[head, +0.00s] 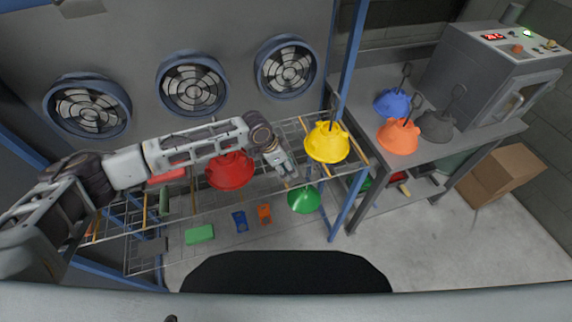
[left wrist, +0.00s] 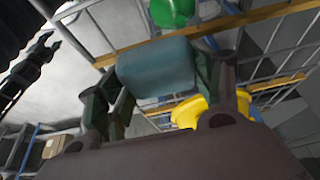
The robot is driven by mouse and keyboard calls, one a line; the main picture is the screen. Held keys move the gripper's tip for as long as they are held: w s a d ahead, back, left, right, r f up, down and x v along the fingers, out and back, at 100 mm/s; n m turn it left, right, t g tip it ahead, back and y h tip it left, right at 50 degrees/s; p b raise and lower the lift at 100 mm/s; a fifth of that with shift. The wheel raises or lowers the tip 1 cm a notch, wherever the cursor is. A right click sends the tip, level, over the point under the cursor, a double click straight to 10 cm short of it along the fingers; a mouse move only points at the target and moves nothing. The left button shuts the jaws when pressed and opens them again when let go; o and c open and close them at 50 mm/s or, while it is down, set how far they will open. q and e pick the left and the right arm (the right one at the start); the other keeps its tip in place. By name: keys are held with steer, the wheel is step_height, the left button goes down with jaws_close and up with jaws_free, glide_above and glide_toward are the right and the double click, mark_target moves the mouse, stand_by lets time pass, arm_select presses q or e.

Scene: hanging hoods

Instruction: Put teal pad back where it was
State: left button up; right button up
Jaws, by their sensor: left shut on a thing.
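My left gripper (head: 287,176) reaches over the wire rack, between the red hood and the yellow hood. In the left wrist view the gripper (left wrist: 160,85) is shut on the teal pad (left wrist: 156,68), a small blue-green block held between both fingers. In the head view the pad is too small and covered to make out clearly.
A red hood (head: 230,172), a yellow hood (head: 327,143) and a green hood (head: 304,200) are at the wire rack (head: 215,213). A green block (head: 199,234) lies lower down. Blue (head: 391,102), orange (head: 398,137) and grey (head: 436,127) hoods stand on the right bench.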

arm_select(q)
steer(key=shift+f, duration=0.1)
steer(key=o, duration=0.9)
steer(key=b+v, duration=0.2)
steer(key=v, duration=1)
stand_by(0.4)
